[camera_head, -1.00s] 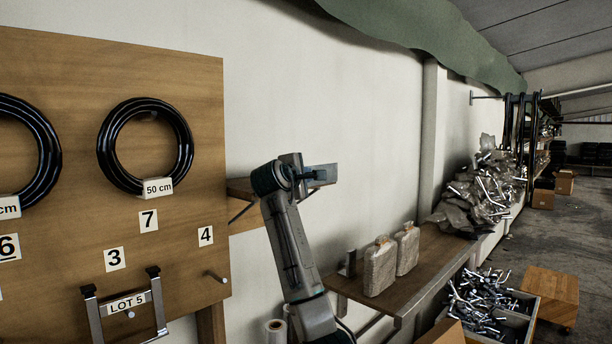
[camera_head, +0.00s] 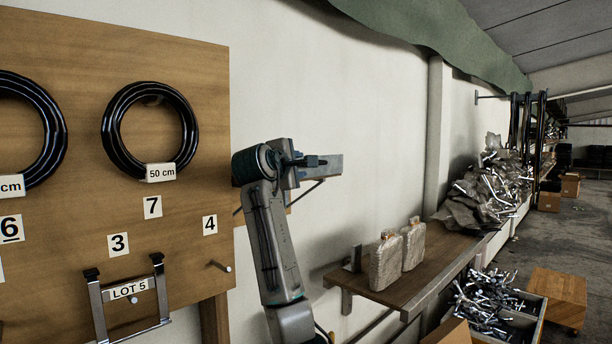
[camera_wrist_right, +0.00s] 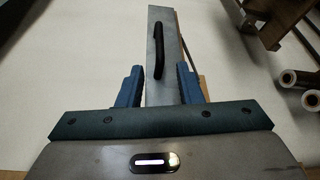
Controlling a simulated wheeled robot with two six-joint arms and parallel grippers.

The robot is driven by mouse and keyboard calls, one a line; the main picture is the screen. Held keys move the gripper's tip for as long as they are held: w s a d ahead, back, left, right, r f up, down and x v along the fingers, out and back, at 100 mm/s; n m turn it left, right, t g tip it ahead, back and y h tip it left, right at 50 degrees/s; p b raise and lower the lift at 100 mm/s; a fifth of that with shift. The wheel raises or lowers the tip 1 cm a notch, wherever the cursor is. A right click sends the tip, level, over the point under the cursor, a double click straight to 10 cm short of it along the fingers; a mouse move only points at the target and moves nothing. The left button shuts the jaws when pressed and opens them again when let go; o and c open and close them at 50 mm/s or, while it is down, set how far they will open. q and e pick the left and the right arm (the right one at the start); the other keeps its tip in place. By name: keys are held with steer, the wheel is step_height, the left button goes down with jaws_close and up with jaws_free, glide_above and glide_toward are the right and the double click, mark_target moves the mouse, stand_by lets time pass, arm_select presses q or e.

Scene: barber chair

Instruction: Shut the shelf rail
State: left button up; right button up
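The shelf rail, a flat grey metal bar (camera_wrist_right: 160,20), runs away from my right gripper in the right wrist view. A black bar handle (camera_wrist_right: 158,48) stands on its face. My right gripper (camera_wrist_right: 160,76) is open, with its blue fingers apart on either side of the rail's near part. The handle lies just ahead, between the lines of the fingers; contact cannot be told. In the head view my right gripper (camera_head: 312,161) is at the wall, in front of a grey plate-like piece (camera_head: 333,168) that looks like the rail. My left gripper is not in view.
A wooden board (camera_head: 190,70) with black rings and number labels stands at left. A lower wooden shelf (camera_head: 425,275) holds two wrapped packages (camera_head: 386,262). A crate of metal parts (camera_head: 530,318) stands on the floor at right. Rolls (camera_wrist_right: 300,78) show in the wrist view.

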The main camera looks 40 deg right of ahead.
steer(key=v, duration=0.3)
steer(key=shift+d+b, duration=0.1)
steer(key=shift+b, duration=0.25)
